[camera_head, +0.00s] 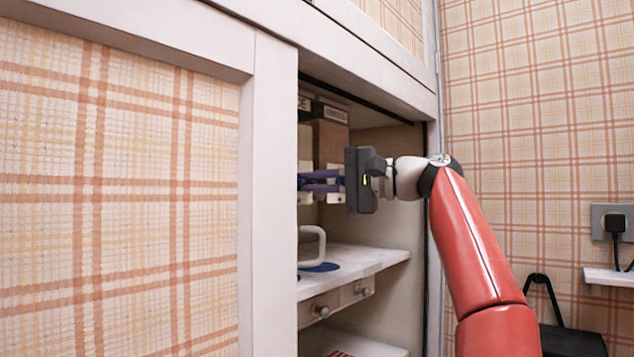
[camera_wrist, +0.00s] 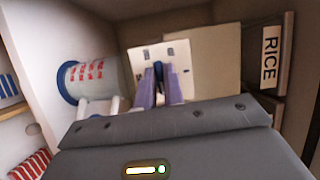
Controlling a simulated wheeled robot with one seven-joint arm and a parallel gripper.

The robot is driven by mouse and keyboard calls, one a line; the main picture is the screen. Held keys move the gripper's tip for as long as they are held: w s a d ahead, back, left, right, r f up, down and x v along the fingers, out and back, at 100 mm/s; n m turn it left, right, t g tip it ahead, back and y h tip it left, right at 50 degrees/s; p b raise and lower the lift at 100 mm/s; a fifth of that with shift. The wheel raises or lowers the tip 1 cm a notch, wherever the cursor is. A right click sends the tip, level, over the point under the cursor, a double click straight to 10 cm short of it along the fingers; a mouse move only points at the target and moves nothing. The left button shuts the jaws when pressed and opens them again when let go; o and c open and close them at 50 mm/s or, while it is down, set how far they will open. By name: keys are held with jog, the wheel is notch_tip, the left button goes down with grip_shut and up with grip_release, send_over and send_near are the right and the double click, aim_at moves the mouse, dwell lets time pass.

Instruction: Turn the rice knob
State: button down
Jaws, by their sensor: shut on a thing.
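A pale plate with small slots (camera_wrist: 179,52) faces my gripper (camera_wrist: 160,84), which also shows inside the cabinet in the head view (camera_head: 318,182). Its purple fingers are closed around a small dark blue piece (camera_wrist: 159,70) in front of the plate, seemingly the knob. The knob's shape is mostly hidden by the fingers.
A white vessel with red lettering (camera_wrist: 86,72) and a blue edge stands close by; its white handle (camera_head: 322,242) shows above the shelf (camera_head: 372,262). Small drawers (camera_head: 330,303) are below. The cabinet's pale upright (camera_head: 273,200) stands left of the opening.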

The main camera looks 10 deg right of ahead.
jog(key=shift+f, duration=0.1)
jog(key=c, duration=1.5)
grip_release()
jog(key=v, duration=0.7)
jog(key=shift+s+d, duration=0.2)
jog(key=shift+d, duration=0.15)
